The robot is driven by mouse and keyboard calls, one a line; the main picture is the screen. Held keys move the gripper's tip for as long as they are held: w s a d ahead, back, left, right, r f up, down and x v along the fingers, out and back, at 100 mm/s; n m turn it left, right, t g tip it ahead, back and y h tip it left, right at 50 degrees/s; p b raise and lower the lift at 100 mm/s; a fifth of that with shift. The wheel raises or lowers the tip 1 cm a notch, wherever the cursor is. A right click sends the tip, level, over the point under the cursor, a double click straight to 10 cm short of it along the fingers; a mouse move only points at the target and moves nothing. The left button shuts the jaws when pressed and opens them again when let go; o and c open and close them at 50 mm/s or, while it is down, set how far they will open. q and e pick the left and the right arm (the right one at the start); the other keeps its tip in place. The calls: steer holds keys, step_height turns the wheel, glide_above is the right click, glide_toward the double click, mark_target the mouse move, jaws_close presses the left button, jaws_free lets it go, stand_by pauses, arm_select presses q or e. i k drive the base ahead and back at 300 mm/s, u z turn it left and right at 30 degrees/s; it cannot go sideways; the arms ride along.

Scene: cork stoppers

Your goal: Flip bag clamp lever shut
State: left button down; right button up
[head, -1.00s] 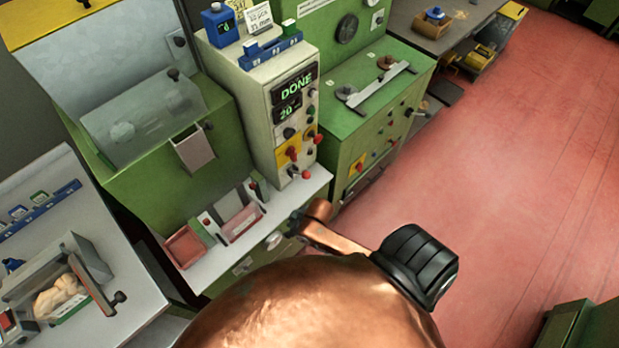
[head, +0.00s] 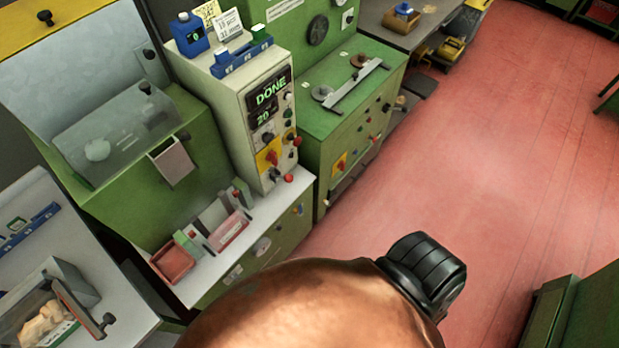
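I cannot say for certain which part is the bag clamp. At the lower left, a grey frame holds a clear-sided box (head: 72,283) with pale lumps inside. A long dark lever (head: 80,308) with a black knob slants down across its right side.
A cream control box (head: 244,115) reads "DONE" and "20". A green machine (head: 190,150) with a clear cover stands left of it, and another green cabinet (head: 320,130) stands right. The red floor (head: 480,150) is open at the right. A green cabinet (head: 580,310) stands at lower right.

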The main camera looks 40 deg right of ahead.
mark_target(288, 178)
steer(key=z, duration=0.95)
steer(key=i, duration=0.4)
steer(key=u, duration=0.6)
steer(key=k, duration=0.75)
steer(key=z, duration=1.05)
